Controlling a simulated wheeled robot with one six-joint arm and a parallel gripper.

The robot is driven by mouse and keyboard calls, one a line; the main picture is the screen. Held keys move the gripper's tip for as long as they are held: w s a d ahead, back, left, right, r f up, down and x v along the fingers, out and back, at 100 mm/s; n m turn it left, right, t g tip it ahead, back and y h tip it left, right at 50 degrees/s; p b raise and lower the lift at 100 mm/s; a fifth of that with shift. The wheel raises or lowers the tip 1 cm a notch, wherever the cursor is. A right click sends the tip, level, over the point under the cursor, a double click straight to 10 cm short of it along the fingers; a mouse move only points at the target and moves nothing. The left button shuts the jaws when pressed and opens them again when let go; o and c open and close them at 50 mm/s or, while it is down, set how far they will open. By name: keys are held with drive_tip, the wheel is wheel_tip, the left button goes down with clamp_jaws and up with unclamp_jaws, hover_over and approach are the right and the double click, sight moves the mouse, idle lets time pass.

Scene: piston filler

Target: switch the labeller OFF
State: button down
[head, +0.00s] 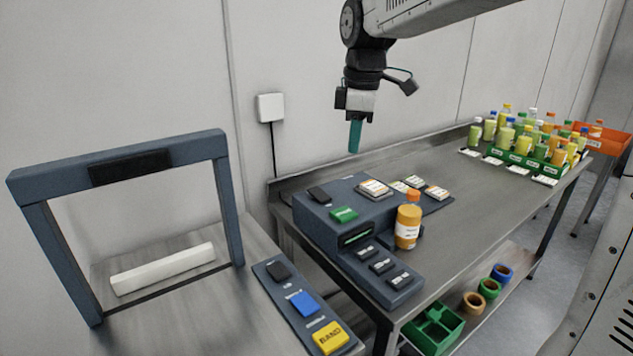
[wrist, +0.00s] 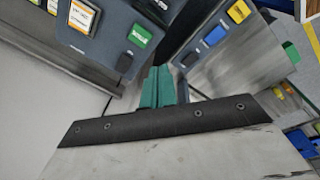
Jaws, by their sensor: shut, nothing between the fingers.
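The dark blue machine (head: 325,225) on the steel table carries label cards and a small screen, and looks like the labeller. A black switch (head: 319,195) sits on its back left top, with a green button (head: 343,214) in front. In the wrist view the black switch (wrist: 124,62) and green button (wrist: 138,35) lie left of the fingertips. Whether the switch is on or off cannot be told. My gripper (head: 354,150) has teal fingers, shut and empty, above and behind the machine, touching nothing. The fingertips (wrist: 158,72) also show in the wrist view.
An orange-capped bottle (head: 408,225) stands at the machine's right. Left is a blue frame (head: 120,158) with a panel of black, blue and yellow buttons (head: 329,337). Bottles fill a green crate (head: 519,158) at the far right. The mid-table is clear.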

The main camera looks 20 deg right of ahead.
sight(316, 190)
drive_tip(key=w+f+n, duration=0.2)
drive_tip(key=w+n, duration=0.2)
drive_tip(key=w, duration=0.5)
drive_tip(key=w+a+f+n, duration=0.1)
drive_tip(key=w+f+n, duration=0.2)
drive_tip(key=w, duration=0.6)
drive_tip(key=shift+a+n, duration=0.2)
drive_tip(key=shift+n, duration=0.4)
drive_tip(key=shift+f, duration=0.2)
drive_tip(key=f, duration=0.4)
drive_tip(key=w+f, duration=0.1)
drive_tip(key=f, duration=0.8)
drive_tip(key=shift+w+a+f, duration=0.25)
drive_tip(key=shift+w+f, duration=0.1)
drive_tip(key=shift+f, duration=0.05)
